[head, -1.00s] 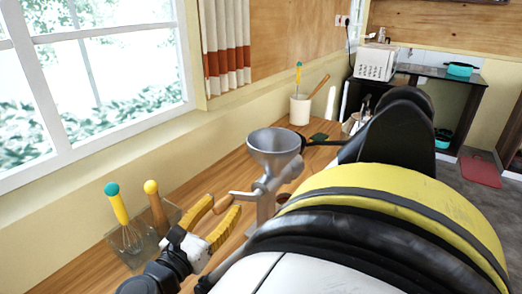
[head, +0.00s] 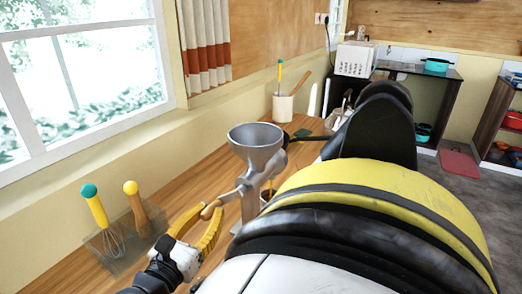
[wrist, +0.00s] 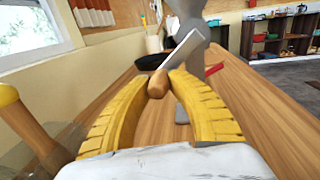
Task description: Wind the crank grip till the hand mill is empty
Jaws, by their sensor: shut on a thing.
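The grey metal hand mill (head: 251,180) stands upright on the wooden counter, with a wide funnel hopper (head: 257,139) on top. The hopper's visible inside is plain grey; its bottom is hidden, so I cannot tell what it holds. The crank arm (wrist: 186,51) reaches from the mill to the wooden crank grip (wrist: 158,83). My gripper (head: 213,212) has yellow fingers and is shut on the crank grip, which shows between the fingertips in the wrist view.
A whisk (head: 97,210) and a wooden-handled tool with a yellow knob (head: 135,205) stand in a clear holder on the left. A cream utensil crock (head: 283,108) stands farther back. The wall and window border the counter's left side.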

